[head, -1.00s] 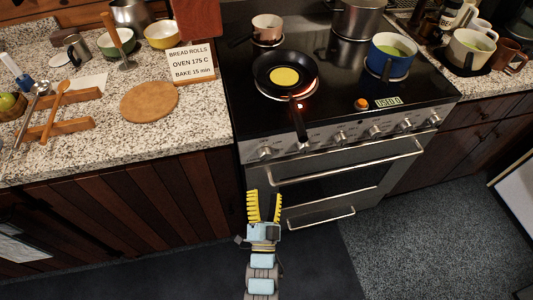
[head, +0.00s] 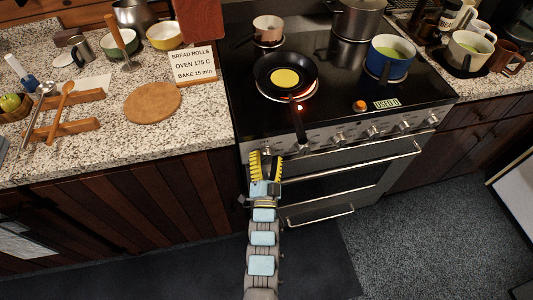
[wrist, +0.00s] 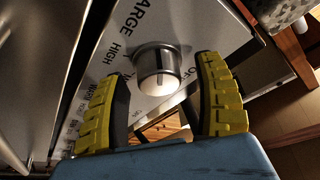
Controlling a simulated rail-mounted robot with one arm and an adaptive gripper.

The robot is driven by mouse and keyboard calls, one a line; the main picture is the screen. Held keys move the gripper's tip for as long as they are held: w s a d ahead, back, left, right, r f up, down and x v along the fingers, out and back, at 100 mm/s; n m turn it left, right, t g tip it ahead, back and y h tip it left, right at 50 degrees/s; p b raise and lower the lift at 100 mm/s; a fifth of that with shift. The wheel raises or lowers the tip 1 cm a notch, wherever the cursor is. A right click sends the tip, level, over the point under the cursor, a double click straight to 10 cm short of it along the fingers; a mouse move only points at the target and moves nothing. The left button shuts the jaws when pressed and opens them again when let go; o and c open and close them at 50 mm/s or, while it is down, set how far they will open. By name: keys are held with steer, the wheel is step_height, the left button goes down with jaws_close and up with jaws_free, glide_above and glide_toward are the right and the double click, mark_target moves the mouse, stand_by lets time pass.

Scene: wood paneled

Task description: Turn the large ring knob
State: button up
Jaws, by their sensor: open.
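The ring knob (wrist: 157,68) is a round metal knob with a pale face on the stove's front panel. In the wrist view the panel (wrist: 122,52) around it carries the words "LARGE", "HIGH" and "OFF". My gripper (wrist: 160,95) is open, with its yellow fingers on either side of the knob; I cannot tell whether they touch it. In the head view my gripper (head: 266,155) is at the left end of the stove's knob row and hides the knob there. Other knobs (head: 339,138) run to the right along the panel.
The oven handle (head: 350,160) runs below the panel. A granite counter (head: 200,135) adjoins on the left. The floor in front is clear.

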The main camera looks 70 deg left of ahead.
steer(key=shift+w+a+r, duration=0.1)
steer(key=shift+a, duration=0.2)
steer(key=c, duration=1.2)
steer(key=shift+f+n+b, duration=0.25)
steer(key=shift+n+b, duration=0.15)
steer(key=shift+b, duration=0.25)
steer(key=shift+f+n+g+y+b, duration=0.15)
steer(key=shift+n+g+y+b, duration=0.25)
steer(key=shift+n+b, duration=0.5)
steer(key=n+g+y+b, duration=0.1)
steer(key=n+g+b, duration=0.1)
steer(key=n+b, duration=0.2)
steer(key=shift+b, duration=0.55)
steer(key=n+g+b, duration=0.1)
steer(key=n, duration=0.1)
steer(key=n+g+y+b, duration=0.1)
steer(key=n+b, duration=0.1)
steer(key=n, duration=0.1)
steer(key=shift+g, duration=0.3)
steer(key=shift+r+n+g+b, duration=0.2)
steer(key=shift+n+g+b, duration=0.3)
steer(key=shift+n, duration=0.5)
steer(key=shift+r+n+g+b, duration=0.15)
steer(key=shift+n+g+b, duration=0.3)
steer(key=shift+n, duration=0.55)
steer(key=shift+n+g, duration=0.25)
steer(key=shift+n, duration=0.05)
